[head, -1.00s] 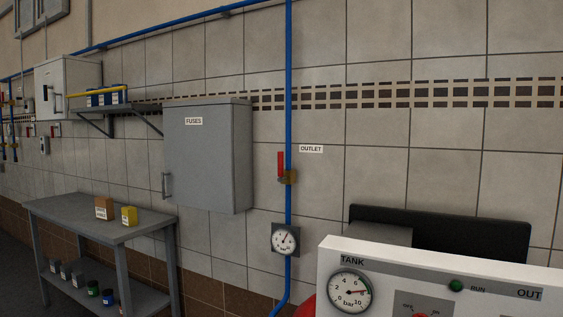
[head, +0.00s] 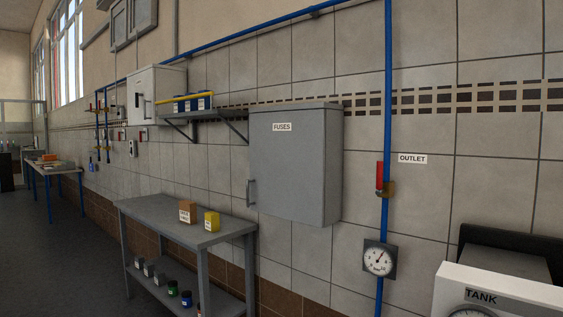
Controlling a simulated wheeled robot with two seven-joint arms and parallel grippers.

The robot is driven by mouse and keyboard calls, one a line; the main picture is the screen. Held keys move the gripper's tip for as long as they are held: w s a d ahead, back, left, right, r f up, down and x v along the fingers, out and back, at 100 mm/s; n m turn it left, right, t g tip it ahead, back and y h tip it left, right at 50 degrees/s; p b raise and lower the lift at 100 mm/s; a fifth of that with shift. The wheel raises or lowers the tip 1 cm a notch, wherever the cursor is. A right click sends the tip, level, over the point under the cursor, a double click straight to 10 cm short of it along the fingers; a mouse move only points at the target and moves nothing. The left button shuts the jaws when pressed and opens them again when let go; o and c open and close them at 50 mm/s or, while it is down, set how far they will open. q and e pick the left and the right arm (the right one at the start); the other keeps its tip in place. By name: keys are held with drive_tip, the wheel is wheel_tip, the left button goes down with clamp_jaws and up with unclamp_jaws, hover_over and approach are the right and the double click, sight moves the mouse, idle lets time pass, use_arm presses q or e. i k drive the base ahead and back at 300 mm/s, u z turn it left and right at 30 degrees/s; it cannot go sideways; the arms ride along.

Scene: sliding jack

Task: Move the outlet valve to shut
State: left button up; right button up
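The outlet valve (head: 387,188) has a brass body on the vertical blue pipe (head: 388,110) at the right of the head view. Its red handle (head: 379,175) points straight up, alongside the pipe. A white label reading OUTLET (head: 412,159) is on the tiles to its right. A round pressure gauge (head: 379,259) sits on the pipe below the valve. Neither of my grippers shows in the head view.
A closed grey FUSES cabinet (head: 295,165) is on the wall left of the valve. A grey bench (head: 185,225) with small boxes stands below left. A white TANK machine (head: 500,290) fills the lower right corner. Open floor (head: 60,260) lies at left.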

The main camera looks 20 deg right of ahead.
sight(379, 164)
drive_tip(key=u, duration=0.3)
drive_tip(key=i, duration=1.75)
drive_tip(key=z, duration=0.35)
